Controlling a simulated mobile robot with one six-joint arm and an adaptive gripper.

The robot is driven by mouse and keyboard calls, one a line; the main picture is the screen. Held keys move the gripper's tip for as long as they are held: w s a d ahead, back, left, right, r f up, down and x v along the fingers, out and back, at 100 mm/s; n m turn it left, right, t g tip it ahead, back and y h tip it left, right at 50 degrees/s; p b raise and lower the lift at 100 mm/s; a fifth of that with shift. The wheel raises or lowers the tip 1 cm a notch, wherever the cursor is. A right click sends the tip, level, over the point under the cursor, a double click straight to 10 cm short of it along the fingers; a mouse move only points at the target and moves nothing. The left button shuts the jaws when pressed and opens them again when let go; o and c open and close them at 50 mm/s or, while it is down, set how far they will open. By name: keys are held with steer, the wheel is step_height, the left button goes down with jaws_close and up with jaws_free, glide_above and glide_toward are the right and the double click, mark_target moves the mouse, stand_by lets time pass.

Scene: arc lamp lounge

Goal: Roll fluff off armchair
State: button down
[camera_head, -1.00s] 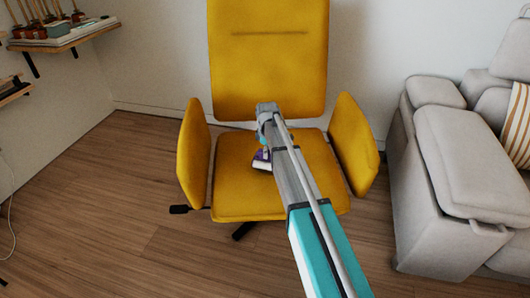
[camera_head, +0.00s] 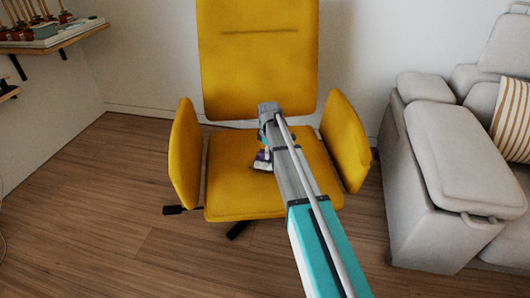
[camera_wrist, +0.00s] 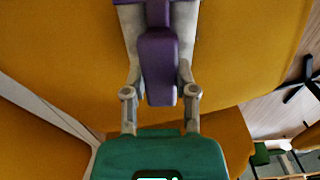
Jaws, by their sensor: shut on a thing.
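The yellow armchair (camera_head: 232,190) stands in the middle of the head view, with a tall back and two side panels. My gripper (camera_wrist: 160,30) is shut on a lint roller (camera_wrist: 158,70) by its purple handle. In the head view the lint roller (camera_head: 263,162) shows as a small purple and white piece over the seat, below the end of my arm. Whether its white roller touches the seat, I cannot tell. The wrist view shows the yellow upholstery (camera_wrist: 235,60) close around the gripper. I cannot make out any fluff; my arm covers part of the seat.
A grey sofa (camera_head: 455,165) with a striped cushion (camera_head: 514,120) stands close to the right of the armchair. A wall shelf (camera_head: 60,38) holding several small items is at the upper left. The wooden floor to the left is clear.

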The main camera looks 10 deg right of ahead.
steer(key=shift+d, duration=0.15)
steer(key=shift+s+d, duration=0.35)
steer(key=shift+d, duration=0.5)
steer(key=shift+s+d, duration=0.3)
steer(key=shift+d, duration=0.55)
steer(key=shift+d, duration=0.1)
steer(key=shift+s+d, duration=0.35)
steer(key=shift+d, duration=0.55)
steer(key=shift+s+d, duration=0.35)
steer(key=shift+d, duration=0.5)
steer(key=shift+w+a, duration=0.1)
steer(key=shift+a, duration=0.1)
steer(key=shift+w+a+f, duration=0.1)
steer(key=shift+w+a, duration=0.2)
steer(key=shift+a, duration=0.55)
steer(key=shift+w+a, duration=0.3)
steer(key=shift+a, duration=0.55)
